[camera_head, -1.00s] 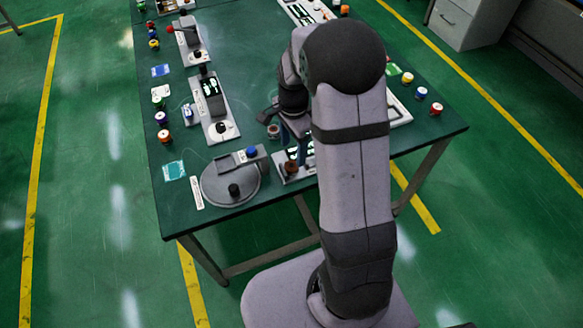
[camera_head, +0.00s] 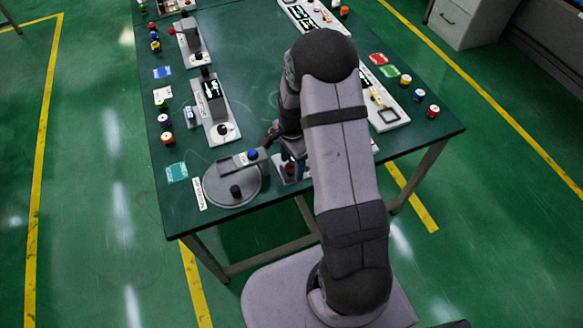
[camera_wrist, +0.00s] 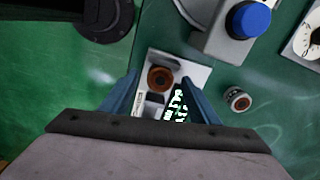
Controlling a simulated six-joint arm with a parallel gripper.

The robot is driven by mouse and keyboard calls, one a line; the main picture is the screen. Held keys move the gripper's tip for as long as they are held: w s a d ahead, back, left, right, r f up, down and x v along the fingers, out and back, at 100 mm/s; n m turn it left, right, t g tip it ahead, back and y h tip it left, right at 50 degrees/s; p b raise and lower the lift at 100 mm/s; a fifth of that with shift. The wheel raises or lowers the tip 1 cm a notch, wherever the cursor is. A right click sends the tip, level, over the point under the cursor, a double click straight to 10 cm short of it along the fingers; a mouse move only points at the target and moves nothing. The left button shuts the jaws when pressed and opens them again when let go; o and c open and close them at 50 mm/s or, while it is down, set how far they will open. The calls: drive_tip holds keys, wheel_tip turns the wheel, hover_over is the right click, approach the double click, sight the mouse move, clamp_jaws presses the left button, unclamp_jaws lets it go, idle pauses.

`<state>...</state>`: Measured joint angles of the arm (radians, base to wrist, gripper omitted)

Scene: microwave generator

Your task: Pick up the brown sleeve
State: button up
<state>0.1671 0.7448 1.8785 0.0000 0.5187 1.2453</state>
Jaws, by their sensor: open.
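A round brown piece with a dark centre (camera_wrist: 160,78) is on a pale plate (camera_wrist: 190,70) in the wrist view; it looks like the brown sleeve. It also shows small in the head view (camera_head: 290,169), partly hidden by my arm. A smaller brown-topped cylinder with a pale rim (camera_wrist: 237,99) stands on the green table to the right of the plate. My gripper (camera_wrist: 159,76) is open, its blue fingers on either side of the brown piece. I cannot tell the height between them. In the head view my gripper (camera_head: 291,151) is over the near edge area of the table.
A grey device with a blue button (camera_wrist: 250,20) is close by at upper right in the wrist view; in the head view it has a round base (camera_head: 215,188). Several coloured cylinders and panels stand along the table (camera_head: 285,85). Green floor lies beyond the near edge.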

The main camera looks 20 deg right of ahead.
sight(292, 167)
drive_tip(key=shift+f, duration=0.15)
drive_tip(key=c, duration=1.2)
drive_tip(key=shift+c, duration=0.2)
wheel_tip(292, 167, up, 10)
drive_tip(key=p, duration=0.8)
